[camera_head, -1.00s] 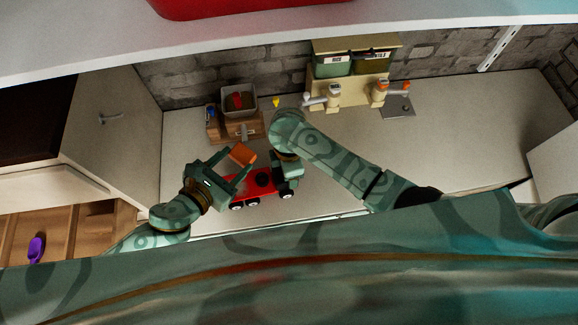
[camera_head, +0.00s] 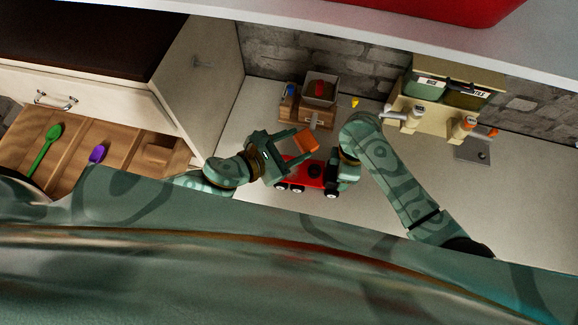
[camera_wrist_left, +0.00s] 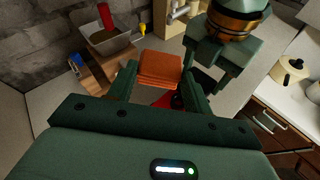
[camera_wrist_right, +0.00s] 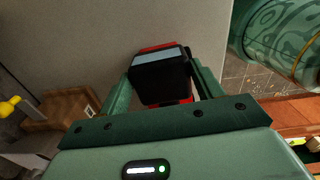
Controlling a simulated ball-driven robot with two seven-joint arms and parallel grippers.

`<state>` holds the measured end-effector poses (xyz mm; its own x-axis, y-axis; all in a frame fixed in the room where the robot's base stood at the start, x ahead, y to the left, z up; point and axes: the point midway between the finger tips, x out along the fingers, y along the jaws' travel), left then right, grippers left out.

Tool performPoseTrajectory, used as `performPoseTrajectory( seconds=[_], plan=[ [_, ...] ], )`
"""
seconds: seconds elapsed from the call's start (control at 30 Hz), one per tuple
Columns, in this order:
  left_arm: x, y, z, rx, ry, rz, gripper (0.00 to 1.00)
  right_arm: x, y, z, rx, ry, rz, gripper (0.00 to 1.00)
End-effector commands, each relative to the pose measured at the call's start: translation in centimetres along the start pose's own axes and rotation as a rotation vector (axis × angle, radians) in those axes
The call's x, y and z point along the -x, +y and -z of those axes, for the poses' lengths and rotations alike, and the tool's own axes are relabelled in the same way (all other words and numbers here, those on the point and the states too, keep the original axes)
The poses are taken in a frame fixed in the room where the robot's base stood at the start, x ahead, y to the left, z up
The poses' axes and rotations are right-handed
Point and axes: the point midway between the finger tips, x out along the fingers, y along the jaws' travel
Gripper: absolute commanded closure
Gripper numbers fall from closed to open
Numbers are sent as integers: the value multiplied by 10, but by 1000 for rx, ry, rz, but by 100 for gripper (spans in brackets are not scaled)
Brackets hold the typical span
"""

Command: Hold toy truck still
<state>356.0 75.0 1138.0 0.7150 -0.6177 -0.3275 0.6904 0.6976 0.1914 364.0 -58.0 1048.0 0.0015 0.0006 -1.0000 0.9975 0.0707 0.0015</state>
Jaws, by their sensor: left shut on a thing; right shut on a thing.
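The toy truck (camera_head: 305,178), red with dark wheels, stands on the light counter in the head view. My right gripper (camera_wrist_right: 160,88) is shut on the truck's dark front end (camera_wrist_right: 160,78), one finger on each side. In the head view my right gripper covers that end of the truck. My left gripper (camera_head: 297,142) is shut on an orange block (camera_head: 305,141), held over the truck's rear part. The block also shows between the fingers in the left wrist view (camera_wrist_left: 160,68), with a bit of red truck below it. I cannot tell whether block and truck touch.
A wooden box (camera_head: 300,108) with a grey bin (camera_head: 321,90) stands behind the truck. A beige rack (camera_head: 445,98) with jars is at the back right. An open drawer (camera_head: 120,150) with a green spoon (camera_head: 45,150) and purple scoop (camera_head: 97,154) is at left.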

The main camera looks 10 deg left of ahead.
Motion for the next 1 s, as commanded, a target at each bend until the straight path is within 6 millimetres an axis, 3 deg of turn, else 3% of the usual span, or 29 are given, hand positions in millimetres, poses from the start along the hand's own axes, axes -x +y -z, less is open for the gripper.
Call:
performPoseTrajectory(
  seconds=[0.17,0.23,0.4,0.57,0.73,1.0],
  plan=[
    [2,0,3,17,6,7,72,-2,-2,-1,-1,-4,4,57],
    [8,4,13,33,14,11,72,-2,-2,-1,-1,-4,5,57],
    [47,26,31,74,29,38,72,-2,-2,-2,-1,-4,5,57],
    [75,36,21,117,38,62,72,-3,-2,-1,-1,-4,6,57],
    [75,32,13,164,51,71,72,-3,-2,-1,-1,-4,6,56],
    [65,26,41,181,56,73,72,-3,-2,-2,0,-4,6,56]
  ],
)
